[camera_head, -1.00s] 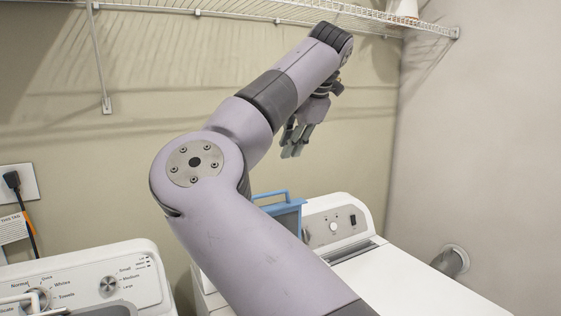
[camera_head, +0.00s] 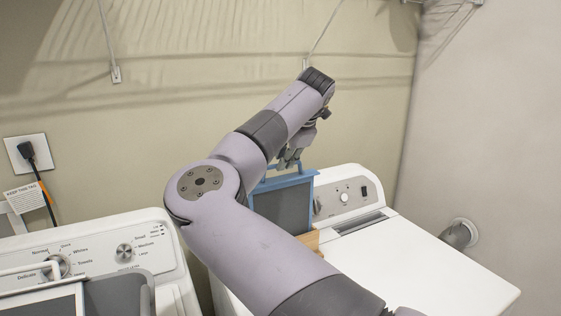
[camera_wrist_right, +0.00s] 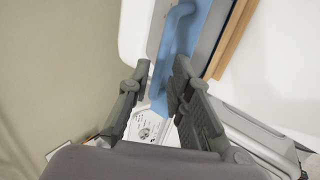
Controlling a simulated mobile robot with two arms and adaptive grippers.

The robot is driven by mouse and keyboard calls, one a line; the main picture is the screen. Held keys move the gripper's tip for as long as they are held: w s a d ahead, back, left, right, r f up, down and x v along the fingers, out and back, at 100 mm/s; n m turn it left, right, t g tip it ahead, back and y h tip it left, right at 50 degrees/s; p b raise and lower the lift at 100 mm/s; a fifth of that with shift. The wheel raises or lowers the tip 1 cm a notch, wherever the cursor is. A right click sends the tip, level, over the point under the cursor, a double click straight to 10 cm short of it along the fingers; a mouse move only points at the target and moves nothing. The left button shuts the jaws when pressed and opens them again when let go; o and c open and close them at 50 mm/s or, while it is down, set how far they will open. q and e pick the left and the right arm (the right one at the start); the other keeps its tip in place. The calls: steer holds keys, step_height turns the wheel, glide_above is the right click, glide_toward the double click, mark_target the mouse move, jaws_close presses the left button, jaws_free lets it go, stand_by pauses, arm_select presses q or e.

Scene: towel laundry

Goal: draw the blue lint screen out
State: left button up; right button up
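The blue lint screen (camera_head: 283,207) stands upright at the dryer's left side, with a blue frame, grey mesh and a handle on top. My arm hides its lower left part. My right gripper (camera_head: 289,160) is at the top handle, fingers pointing down. In the right wrist view, the two fingers of the gripper (camera_wrist_right: 153,92) are apart, and the blue handle (camera_wrist_right: 176,45) shows just beyond and between them. I cannot tell whether they touch it. My left gripper is not in view.
The white dryer (camera_head: 420,262) has a clear flat top at right. A wooden strip (camera_head: 307,241) lies beside the screen. A washer panel (camera_head: 90,252) is at left, with a grey container (camera_head: 122,294) in front. A wall pipe (camera_head: 459,234) is at far right.

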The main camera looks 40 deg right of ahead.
steer(key=shift+p+x, duration=0.4)
steer(key=shift+x, duration=1.6)
jaws_close()
